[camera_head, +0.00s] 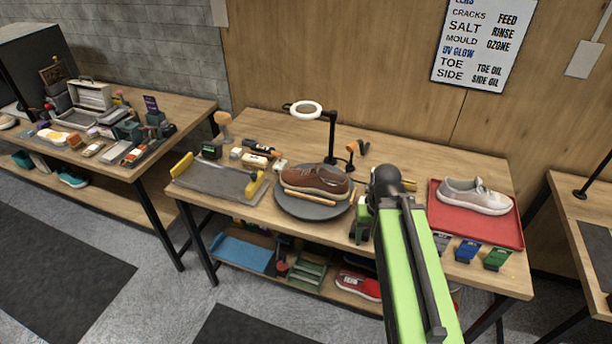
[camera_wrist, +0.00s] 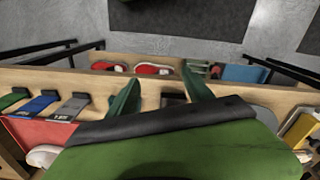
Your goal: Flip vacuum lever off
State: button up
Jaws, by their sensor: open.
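Several small lever-like units line the front edge of the middle bench: a grey one (camera_head: 441,241), a blue one (camera_head: 467,250) and a green one (camera_head: 497,258). The wrist view shows the grey one (camera_wrist: 70,107), the blue one (camera_wrist: 39,104) and the green one (camera_wrist: 13,97) at left. Their labels are too small to read, so I cannot tell which is the vacuum lever. My gripper (camera_wrist: 160,92) is open and empty, its two green fingers apart over the bench's front edge, to the right of these units.
A pale sneaker (camera_head: 474,195) lies on a red mat (camera_head: 440,214) at right. A grey tray (camera_head: 215,180) is at left. The lower shelf holds red shoes (camera_head: 358,285).

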aim_at(278, 155)
jog(key=z, duration=5.65)
jog(key=i, duration=0.15)
jog(key=z, duration=2.1)
jog(key=k, duration=0.95)
jog(key=z, duration=1.5)
jog(key=i, duration=1.05)
jog(key=u, duration=0.15)
